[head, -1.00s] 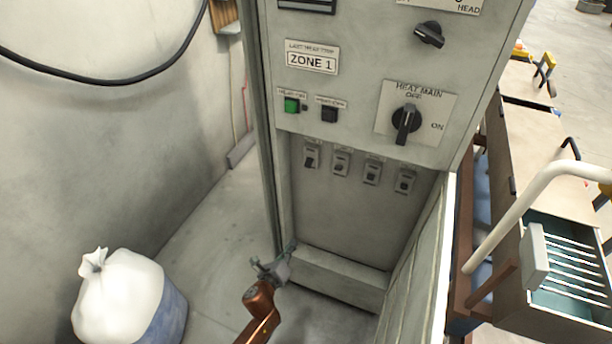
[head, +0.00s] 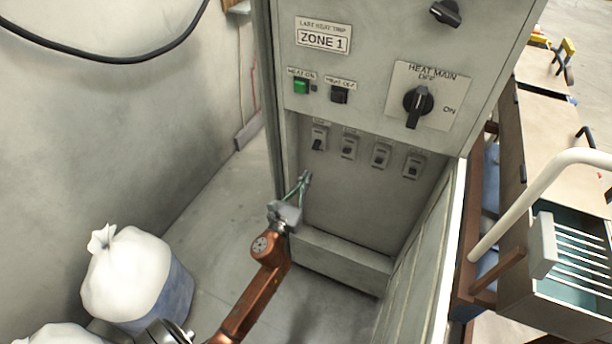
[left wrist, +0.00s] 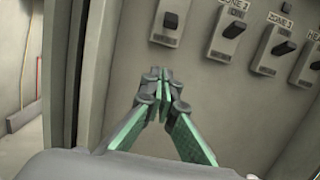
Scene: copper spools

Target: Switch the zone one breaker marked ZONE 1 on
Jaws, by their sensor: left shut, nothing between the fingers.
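A row of several small breaker switches sits in the recess of the grey cabinet. The leftmost breaker (head: 319,138) has a dark lever; it also shows at the top of the left wrist view (left wrist: 169,24), with its label cut off. The breaker beside it (left wrist: 227,33) has a label that seems to read ZONE 2, and the third (left wrist: 277,50) seems to read ZONE 3. No ZONE 1 label is legible on a breaker. My left gripper (head: 304,181) is shut and empty, below the leftmost breaker and apart from it. It also shows in the left wrist view (left wrist: 160,76).
Above the row are the HEAT MAIN knob (head: 418,103), a green button (head: 301,87), a black button (head: 339,95) and a ZONE 1 sign (head: 322,38). The cabinet's left edge is close to my gripper. A white sack (head: 125,277) stands at lower left.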

